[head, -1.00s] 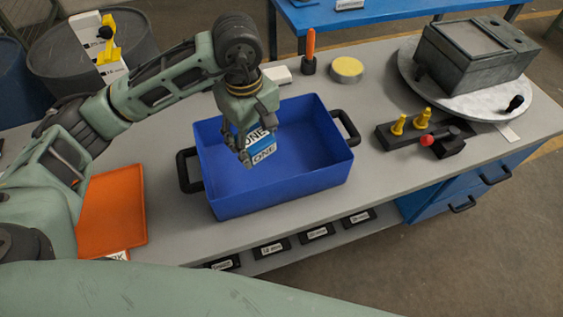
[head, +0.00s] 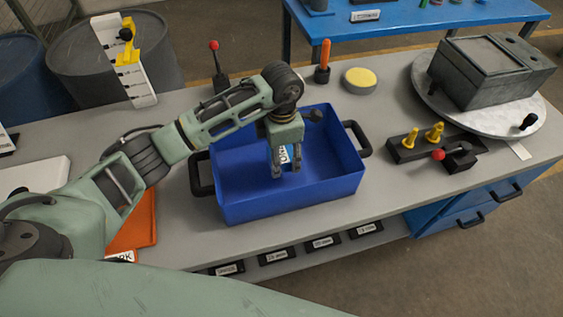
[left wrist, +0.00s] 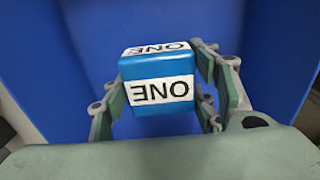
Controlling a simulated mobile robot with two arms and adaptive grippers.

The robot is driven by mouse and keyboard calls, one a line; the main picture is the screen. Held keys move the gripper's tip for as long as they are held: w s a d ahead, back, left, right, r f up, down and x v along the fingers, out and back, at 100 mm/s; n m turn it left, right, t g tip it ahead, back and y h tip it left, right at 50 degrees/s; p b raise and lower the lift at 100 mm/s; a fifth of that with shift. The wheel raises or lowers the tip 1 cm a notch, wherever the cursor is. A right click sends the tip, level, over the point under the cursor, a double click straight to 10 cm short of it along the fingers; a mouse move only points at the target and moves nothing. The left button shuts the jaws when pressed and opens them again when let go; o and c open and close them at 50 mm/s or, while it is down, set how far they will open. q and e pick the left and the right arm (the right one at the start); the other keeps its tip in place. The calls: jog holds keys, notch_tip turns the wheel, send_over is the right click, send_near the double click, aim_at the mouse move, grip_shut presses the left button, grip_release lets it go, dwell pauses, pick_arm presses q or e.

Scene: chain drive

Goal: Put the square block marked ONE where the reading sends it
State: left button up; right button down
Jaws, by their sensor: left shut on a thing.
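The square block marked ONE is blue with white labels; it shows in the left wrist view (left wrist: 160,92) between my fingers, its label upside down. In the head view the block (head: 284,157) is mostly hidden by the fingers. My left gripper (head: 285,172) is shut on the block and holds it inside the open blue bin (head: 300,209). It also shows in the left wrist view (left wrist: 157,108), with blue bin surfaces behind. I cannot tell whether the block touches the bin floor. My right gripper is not in view.
An orange tray (head: 138,230) lies left of the bin. Behind the bin stand a red-knobbed lever (head: 216,70), an orange-handled tool (head: 325,60) and a yellow-topped round tin (head: 360,81). A block with yellow pegs (head: 420,146) and a turntable with a grey box (head: 490,72) are right.

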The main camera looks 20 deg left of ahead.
pick_arm(q)
notch_tip(320, 180, down, 4)
jog(key=shift+r+p, duration=0.2)
jog(key=shift+p, duration=0.25)
jog(key=shift+f, duration=0.3)
jog(key=o, duration=1.6)
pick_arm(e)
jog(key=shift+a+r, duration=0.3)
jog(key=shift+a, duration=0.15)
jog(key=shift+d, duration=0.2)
